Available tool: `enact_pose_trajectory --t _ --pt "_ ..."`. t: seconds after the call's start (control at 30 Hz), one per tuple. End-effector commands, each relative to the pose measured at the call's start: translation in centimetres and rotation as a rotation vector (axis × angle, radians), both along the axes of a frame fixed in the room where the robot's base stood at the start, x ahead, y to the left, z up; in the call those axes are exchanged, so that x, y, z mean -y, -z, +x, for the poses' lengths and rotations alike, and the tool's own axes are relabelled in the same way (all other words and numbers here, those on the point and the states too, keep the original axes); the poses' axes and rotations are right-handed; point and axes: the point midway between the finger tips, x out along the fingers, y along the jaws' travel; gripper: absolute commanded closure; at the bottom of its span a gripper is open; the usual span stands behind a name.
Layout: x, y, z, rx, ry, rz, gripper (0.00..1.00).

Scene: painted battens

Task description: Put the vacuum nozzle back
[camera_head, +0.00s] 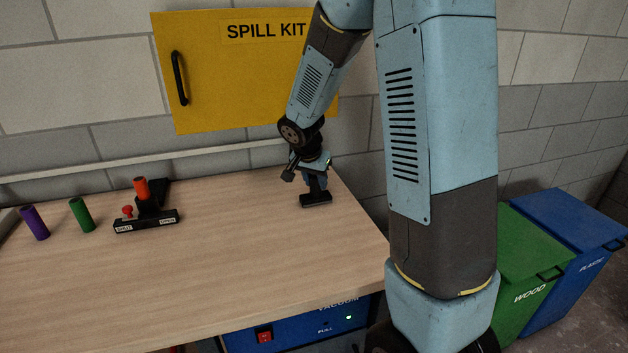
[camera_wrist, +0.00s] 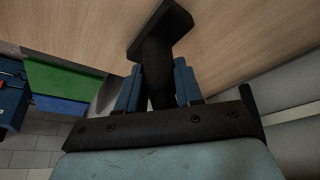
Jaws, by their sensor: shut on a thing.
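The vacuum nozzle (camera_head: 316,199) is black with a wide flat head. My gripper (camera_head: 316,180) is shut on its neck near the right end of the workbench. The head points down, at or just above the bench top; I cannot tell if it touches. In the wrist view the nozzle (camera_wrist: 160,30) sits between the two blue fingers of my gripper (camera_wrist: 157,88). The blue vacuum unit (camera_head: 300,328) is under the front of the bench, with a red switch (camera_head: 264,336) and a lit green lamp. No holder for the nozzle is clearly seen.
A black fixture (camera_head: 147,222) marked SHUT and OPEN stands on the bench with a red knob and an orange cylinder (camera_head: 142,188). Green (camera_head: 82,215) and purple (camera_head: 35,223) cylinders stand left. A yellow cabinet (camera_head: 230,80) hangs behind. Bins (camera_head: 545,265) stand right. The bench middle is clear.

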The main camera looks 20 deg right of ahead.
Motion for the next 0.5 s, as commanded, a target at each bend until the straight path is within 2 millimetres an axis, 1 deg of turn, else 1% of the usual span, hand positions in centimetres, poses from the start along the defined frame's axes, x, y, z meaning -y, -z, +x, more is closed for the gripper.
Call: enact_pose_trajectory --t 0.23,0.27,0.5 --pt "-0.05 0.11 0.0 0.0 -0.001 0.0 0.98" --pt "-0.06 0.11 0.0 0.0 -0.001 0.0 0.63" --pt "-0.07 0.09 0.0 0.0 -0.001 0.0 0.4"
